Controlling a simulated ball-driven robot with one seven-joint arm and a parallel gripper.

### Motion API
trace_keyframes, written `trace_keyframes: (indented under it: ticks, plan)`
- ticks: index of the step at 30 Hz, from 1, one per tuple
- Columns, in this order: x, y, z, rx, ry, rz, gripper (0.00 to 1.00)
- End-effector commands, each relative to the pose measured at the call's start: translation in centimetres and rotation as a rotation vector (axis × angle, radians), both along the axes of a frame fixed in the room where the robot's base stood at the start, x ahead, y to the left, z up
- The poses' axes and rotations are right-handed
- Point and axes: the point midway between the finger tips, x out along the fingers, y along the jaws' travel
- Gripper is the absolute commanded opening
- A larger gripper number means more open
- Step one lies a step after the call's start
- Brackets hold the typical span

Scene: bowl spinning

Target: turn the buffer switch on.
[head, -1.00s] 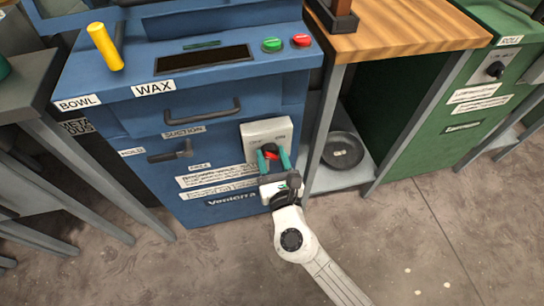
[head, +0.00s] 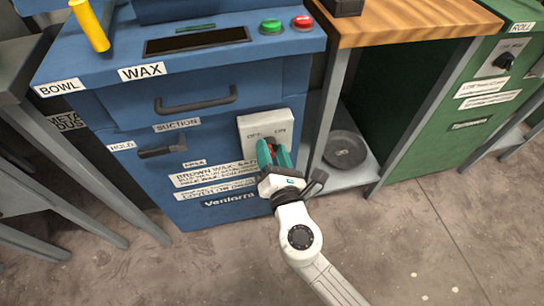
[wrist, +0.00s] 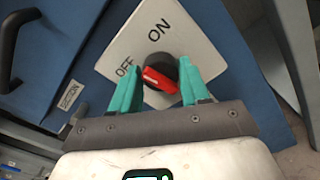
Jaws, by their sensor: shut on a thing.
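The buffer switch is a pale plate (head: 255,124) marked OFF and ON, low on the right of the blue machine's front. Its black knob with a red handle (wrist: 160,80) shows in the wrist view, between my two teal fingers. My gripper (head: 272,152) is shut on the knob and tilted to the left, and the fingers hide most of the knob in the head view. In the wrist view the plate (wrist: 196,50) looks tilted. The red handle lies slantwise below the two words; I cannot tell which word it points to.
The blue machine (head: 105,112) has a drawer handle (head: 197,100), a smaller handle (head: 162,150) and green and red buttons on top. To the right, a wooden-topped bench (head: 420,18) holds a dark round pan (head: 345,149) on its low shelf. Open floor lies in front.

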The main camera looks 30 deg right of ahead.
Motion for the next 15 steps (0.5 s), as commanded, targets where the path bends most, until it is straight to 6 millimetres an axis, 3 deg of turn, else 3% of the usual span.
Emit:
trace_keyframes:
  ticks: [15]
  plan:
    - [-0.06, -0.14, -0.56, 0.476, -0.128, -0.001, 0.15]
